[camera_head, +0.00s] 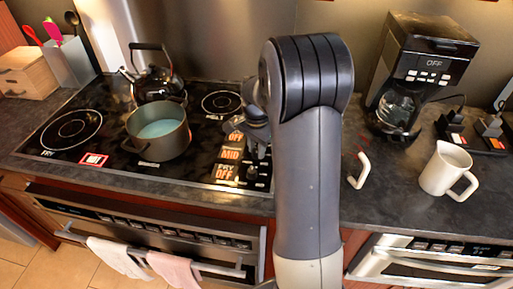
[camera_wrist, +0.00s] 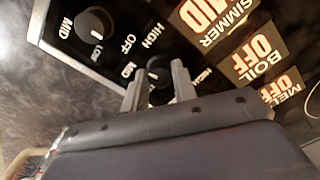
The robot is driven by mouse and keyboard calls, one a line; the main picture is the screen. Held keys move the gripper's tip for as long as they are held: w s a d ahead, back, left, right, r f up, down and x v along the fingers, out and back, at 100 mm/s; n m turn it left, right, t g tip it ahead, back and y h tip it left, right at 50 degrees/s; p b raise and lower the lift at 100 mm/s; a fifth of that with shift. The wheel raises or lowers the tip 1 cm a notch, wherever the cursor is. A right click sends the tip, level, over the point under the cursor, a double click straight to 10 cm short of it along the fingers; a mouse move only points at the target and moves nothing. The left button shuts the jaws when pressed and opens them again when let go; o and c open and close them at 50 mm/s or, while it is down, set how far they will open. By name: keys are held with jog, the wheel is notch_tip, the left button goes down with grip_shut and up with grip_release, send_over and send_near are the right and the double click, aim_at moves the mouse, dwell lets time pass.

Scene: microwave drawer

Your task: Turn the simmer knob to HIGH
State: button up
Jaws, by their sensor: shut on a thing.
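The simmer knob (camera_wrist: 158,76) is a small black round knob on the black control panel, seen in the wrist view. My gripper (camera_wrist: 157,69) is shut on it, with one grey finger on each side; the gripper body hides its near part. The simmer display (camera_wrist: 212,14) reads MID in lit letters. In the head view my gripper (camera_head: 262,148) is low at the panel, partly hidden by my arm, and the simmer display (camera_head: 230,154) shows MID there too. The gripped knob cannot be made out clearly in the head view.
Another black knob (camera_wrist: 96,23) stands close beside the gripped one. The boil display (camera_wrist: 262,51) reads OFF. A green pot (camera_head: 158,130) and black kettle (camera_head: 155,84) stand on the cooktop. A coffee maker (camera_head: 425,65) and white pitcher (camera_head: 446,170) stand right of my arm.

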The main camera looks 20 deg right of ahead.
jog(key=m, duration=0.4)
jog(key=shift+m, duration=2)
jog(key=o, duration=1)
notch_tip(320, 180, up, 11)
jog(key=shift+f+b, duration=0.1)
jog(key=shift+b, duration=0.2)
notch_tip(320, 180, down, 11)
jog(key=shift+r, duration=0.1)
